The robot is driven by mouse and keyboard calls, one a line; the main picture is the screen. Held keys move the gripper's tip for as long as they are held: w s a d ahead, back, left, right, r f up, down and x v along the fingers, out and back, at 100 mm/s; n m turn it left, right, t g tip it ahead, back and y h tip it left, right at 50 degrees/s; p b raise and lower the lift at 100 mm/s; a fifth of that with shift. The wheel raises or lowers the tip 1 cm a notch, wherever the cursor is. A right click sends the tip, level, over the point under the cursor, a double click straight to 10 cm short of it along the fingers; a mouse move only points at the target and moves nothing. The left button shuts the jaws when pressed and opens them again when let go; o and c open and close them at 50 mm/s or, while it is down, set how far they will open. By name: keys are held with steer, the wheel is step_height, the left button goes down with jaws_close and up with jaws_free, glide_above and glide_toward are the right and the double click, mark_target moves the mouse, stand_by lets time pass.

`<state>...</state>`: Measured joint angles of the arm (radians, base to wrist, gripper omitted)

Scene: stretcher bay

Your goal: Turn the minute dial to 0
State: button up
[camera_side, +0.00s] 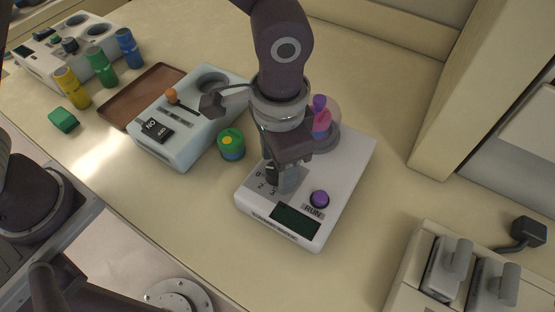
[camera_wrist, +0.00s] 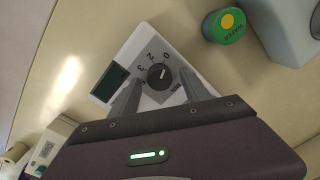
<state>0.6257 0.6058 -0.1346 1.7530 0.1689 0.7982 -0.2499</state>
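The minute dial (camera_wrist: 159,77) is a round black knob with a pale mark, on a grey panel of the white device (camera_side: 340,190). Printed numbers stand around it. I cannot tell exactly which number the mark points to. In the wrist view, my gripper (camera_wrist: 162,74) is open, with one grey finger on each side of the dial and visible gaps between. In the side view, my gripper (camera_side: 283,184) is low over the dial panel and hides most of the dial.
The same device carries a purple RUN button (camera_side: 319,198), a dark display (camera_side: 295,221) and a clear dome (camera_side: 325,120) with pink and purple contents. A green WATER container (camera_side: 231,145) stands just left of it. A pale blue box (camera_side: 180,140) with an orange-knobbed lever (camera_side: 173,96) stands farther left.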

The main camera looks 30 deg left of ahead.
step_height(320, 180, up, 7)
steer(key=shift+s+d+r, duration=0.1)
steer(key=shift+d, duration=0.05)
stand_by(0.4)
steer(key=s+a+r+n+t, duration=0.25)
steer(key=a+r, duration=0.65)
steer(key=a, duration=0.5)
steer(key=s+a+n+t, duration=0.2)
steer(key=s+a+n, duration=0.2)
steer(key=s+a, duration=0.6)
steer(key=shift+s+a+r+t, duration=0.15)
steer(key=shift+a+r+t, duration=0.05)
steer(key=shift+r+t, duration=0.15)
